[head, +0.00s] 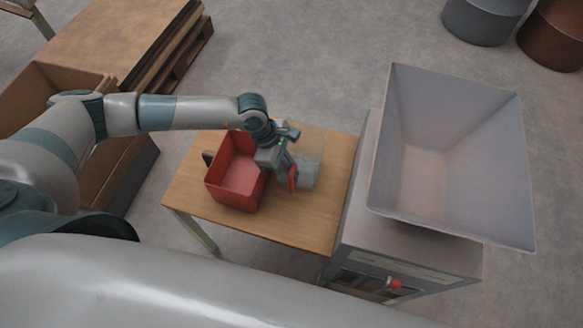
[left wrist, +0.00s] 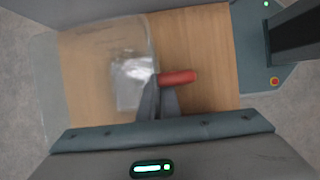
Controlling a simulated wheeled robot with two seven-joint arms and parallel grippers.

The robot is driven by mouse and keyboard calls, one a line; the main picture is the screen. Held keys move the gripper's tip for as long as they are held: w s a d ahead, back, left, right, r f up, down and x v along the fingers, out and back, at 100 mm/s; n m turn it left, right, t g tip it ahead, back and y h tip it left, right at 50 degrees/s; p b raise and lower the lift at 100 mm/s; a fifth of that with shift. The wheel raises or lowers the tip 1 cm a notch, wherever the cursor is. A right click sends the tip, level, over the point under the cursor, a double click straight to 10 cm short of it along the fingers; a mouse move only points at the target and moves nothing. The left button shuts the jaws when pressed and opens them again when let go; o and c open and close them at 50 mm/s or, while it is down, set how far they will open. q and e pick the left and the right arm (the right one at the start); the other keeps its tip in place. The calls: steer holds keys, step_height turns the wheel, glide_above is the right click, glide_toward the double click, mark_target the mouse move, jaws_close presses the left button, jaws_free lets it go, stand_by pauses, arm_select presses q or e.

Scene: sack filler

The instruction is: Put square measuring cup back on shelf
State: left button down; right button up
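A clear, square-sided measuring cup (head: 308,168) with a red handle (head: 292,181) is on or just over the wooden table, right of the red bin; I cannot tell if its base touches. My left gripper (head: 287,172) reaches down at the handle side of the cup. In the left wrist view the fingers (left wrist: 158,92) are close together at the red handle (left wrist: 178,77) and look shut on it. The clear cup (left wrist: 100,75) fills the left of that view, with a pale, shiny patch inside. My right gripper is not in view. No shelf is clearly seen.
A red open bin (head: 237,170) stands on the table (head: 300,232) close left of the gripper. A grey machine with a large hopper (head: 450,165) stands right of the table. A pallet with boards (head: 125,40) and cardboard boxes are at left. Drums (head: 480,20) stand far right.

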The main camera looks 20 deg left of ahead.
arm_select(q)
steer(key=shift+f, duration=0.2)
steer(key=c, duration=2)
jaws_free()
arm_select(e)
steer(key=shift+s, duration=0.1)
arm_select(q)
steer(key=shift+r, duration=0.15)
